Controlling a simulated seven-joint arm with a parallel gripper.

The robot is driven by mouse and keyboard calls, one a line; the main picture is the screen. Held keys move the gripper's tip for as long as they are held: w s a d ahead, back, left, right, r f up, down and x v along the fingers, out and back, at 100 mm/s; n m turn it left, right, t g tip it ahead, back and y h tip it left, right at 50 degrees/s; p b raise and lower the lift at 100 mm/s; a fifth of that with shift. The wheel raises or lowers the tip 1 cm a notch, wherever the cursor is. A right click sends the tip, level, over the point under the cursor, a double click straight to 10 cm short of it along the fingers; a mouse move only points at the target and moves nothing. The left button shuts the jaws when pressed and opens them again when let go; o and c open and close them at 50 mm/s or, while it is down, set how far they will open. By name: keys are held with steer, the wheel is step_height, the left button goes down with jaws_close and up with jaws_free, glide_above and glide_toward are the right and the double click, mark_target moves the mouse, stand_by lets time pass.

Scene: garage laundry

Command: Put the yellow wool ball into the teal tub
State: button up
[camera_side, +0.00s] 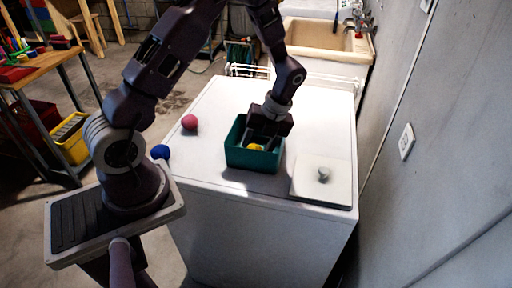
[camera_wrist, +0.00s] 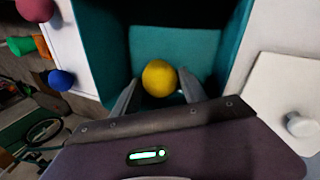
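The yellow wool ball (camera_side: 254,147) is inside the teal tub (camera_side: 252,160), which stands on the white appliance top. In the wrist view the ball (camera_wrist: 159,78) appears low in the tub (camera_wrist: 190,43), between my two fingers. My gripper (camera_side: 262,140) points down into the tub from above. In the wrist view my gripper (camera_wrist: 158,88) has its fingers spread, one on each side of the ball, with small gaps showing. The ball's underside is hidden.
A pink ball (camera_side: 190,122) and a blue ball (camera_side: 160,152) lie left of the tub. A pale square plate with a grey knob (camera_side: 323,174) lies to the right. A wall stands at the right, and a sink (camera_side: 325,36) is behind.

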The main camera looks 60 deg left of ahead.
steer(key=d+r+n+t, duration=0.1)
steer(key=d+r+n, duration=0.15)
steer(key=r, duration=0.75)
steer(key=d+r+n+t, duration=0.1)
steer(key=d+r+n, duration=0.15)
steer(key=r, duration=0.65)
steer(key=s+d+r+n+t+h, duration=0.1)
steer(key=s+d+r+n+t, duration=0.2)
steer(key=s+n, duration=0.5)
steer(key=s+d+r+n+t, duration=0.3)
steer(key=s+n+t, duration=0.1)
steer(key=s+n, duration=0.4)
steer(key=n, duration=0.2)
steer(key=shift+s+d+r+n+h, duration=0.15)
steer(key=shift+s+r+n+h, duration=0.1)
steer(key=shift+n+h, duration=0.15)
